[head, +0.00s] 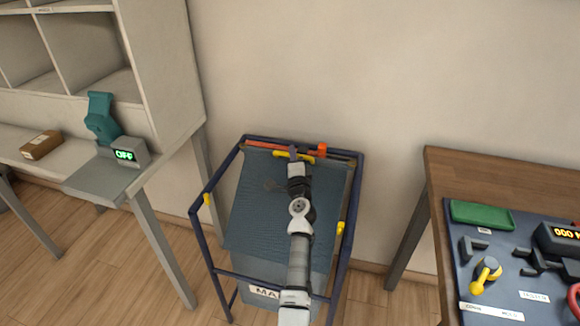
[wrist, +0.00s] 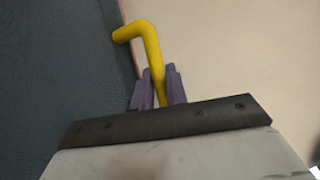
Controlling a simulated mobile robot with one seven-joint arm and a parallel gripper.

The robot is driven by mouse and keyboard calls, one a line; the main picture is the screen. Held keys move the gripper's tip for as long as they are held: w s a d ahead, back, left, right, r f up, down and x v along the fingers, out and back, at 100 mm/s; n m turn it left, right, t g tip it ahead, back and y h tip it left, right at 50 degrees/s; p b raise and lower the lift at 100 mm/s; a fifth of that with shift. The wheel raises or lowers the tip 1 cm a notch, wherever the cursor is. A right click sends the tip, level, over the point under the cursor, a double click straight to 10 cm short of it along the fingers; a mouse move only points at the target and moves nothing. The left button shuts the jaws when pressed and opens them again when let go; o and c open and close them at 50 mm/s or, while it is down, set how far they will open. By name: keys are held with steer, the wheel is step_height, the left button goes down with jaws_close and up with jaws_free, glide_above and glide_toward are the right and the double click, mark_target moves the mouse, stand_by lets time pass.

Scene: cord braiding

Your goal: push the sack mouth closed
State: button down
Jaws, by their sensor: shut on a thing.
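A blue-grey sack (head: 258,205) hangs in a dark blue tube frame (head: 207,245), its textured cloth filling most of the frame. A red-orange bar (head: 265,146) runs along its far top edge, with an orange block (head: 322,150) at the right end. A yellow bent handle (head: 308,160) sits at that far edge. My gripper (head: 293,153) is at the handle, my arm reaching over the sack. In the wrist view, its purple fingers (wrist: 158,92) are shut on the yellow handle (wrist: 151,45). My arm hides part of the sack; I cannot tell how far its mouth is open.
A wooden table (head: 480,170) with a tool mat stands at the right. At the left is a grey bench (head: 105,180) with a teal device (head: 102,118) and a small brown box (head: 41,145). A bare wall (head: 300,70) is close behind the frame.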

steer(key=shift+w+r, duration=0.1)
steer(key=shift+r, duration=0.15)
steer(key=c, duration=1.8)
jaws_free()
steer(key=shift+o, duration=0.5)
steer(key=shift+w+f, duration=0.2)
steer(key=shift+f, duration=0.05)
steer(key=shift+s, duration=0.15)
steer(key=v, duration=1.3)
steer(key=shift+s, duration=0.3)
steer(key=shift+d, duration=0.1)
